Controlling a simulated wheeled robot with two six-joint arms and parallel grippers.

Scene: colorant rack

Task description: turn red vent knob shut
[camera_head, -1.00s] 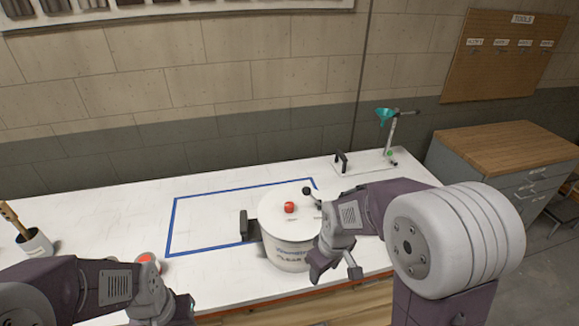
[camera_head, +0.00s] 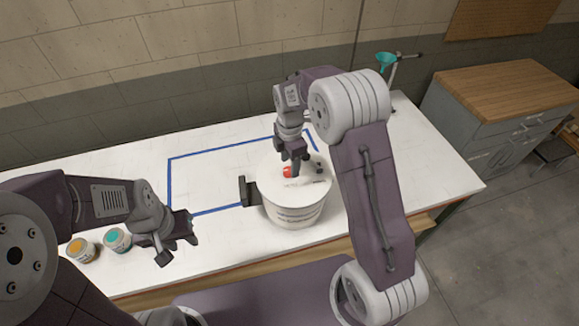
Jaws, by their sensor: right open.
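The red vent knob (camera_head: 287,171) sits on the lid of a white bucket (camera_head: 291,212) on the bench. My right gripper (camera_head: 294,170) points down from above at the knob, fingers open. One dark finger stands just right of the knob and partly hides it; I cannot tell whether they touch. My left gripper (camera_head: 178,246) is apart from the bucket, at the bench's front edge, with its fingers spread and nothing between them.
A black bracket (camera_head: 244,190) stands at the bucket's left side. Blue tape (camera_head: 169,180) outlines an area of the white bench. Orange-topped (camera_head: 80,249) and teal-topped (camera_head: 117,239) pots stand at the front left. A teal funnel (camera_head: 386,59) stands at the back right. The bench's right end is clear.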

